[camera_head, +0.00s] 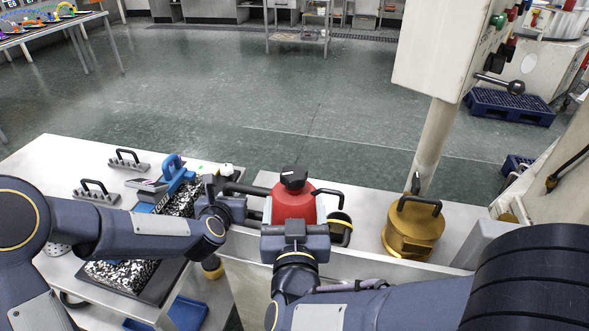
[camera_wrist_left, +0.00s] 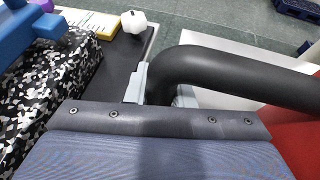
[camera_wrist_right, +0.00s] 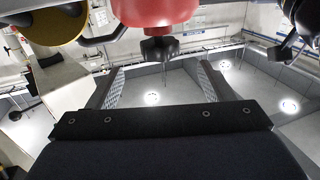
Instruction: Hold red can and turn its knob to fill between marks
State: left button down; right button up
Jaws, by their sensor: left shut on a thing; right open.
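The red can (camera_head: 294,206) stands upright at the front centre, with a black knob (camera_head: 293,178) on top and a black handle (camera_head: 244,189) on its left side. My left gripper (camera_head: 222,188) is shut on that handle, and the handle fills the left wrist view (camera_wrist_left: 225,65). My right gripper (camera_head: 295,223) is in front of the can, open and empty. In the right wrist view the can (camera_wrist_right: 155,10) and knob (camera_wrist_right: 160,48) show at the top, beyond the spread fingers. The fill marks are not visible.
A brass pot (camera_head: 413,235) stands right of the can. A black part with a yellow band (camera_head: 340,222) is at the can's right side. Blue and black-handled tools lie on the left table (camera_head: 50,158). A pale control box (camera_head: 440,50) on a post overhangs at right.

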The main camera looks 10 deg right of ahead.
aim_at(297, 167)
jog(key=w, duration=0.3)
jog(key=w+d, duration=0.1)
jog(key=w, duration=0.7)
jog(key=shift+w+d, duration=0.15)
jog(key=shift+d, duration=0.1)
jog(key=c, duration=1)
jog(key=shift+m+h, duration=0.3)
jog(key=shift+h, duration=0.2)
jog(key=m+h, duration=0.1)
jog(key=m+g+h, duration=0.1)
jog(key=h, duration=0.1)
jog(key=shift+d+h, duration=0.2)
jog(key=shift+h, duration=0.1)
jog(key=shift+d+m+g+h, duration=0.15)
jog(key=shift+m+g+h, duration=0.4)
jog(key=shift+m+h, duration=0.35)
jog(key=shift+d+m+g+h, duration=0.1)
jog(key=shift+m+g+h, duration=0.55)
jog(key=shift+h, duration=0.35)
jog(key=shift+s+m, duration=0.2)
jog(key=shift+m, duration=0.05)
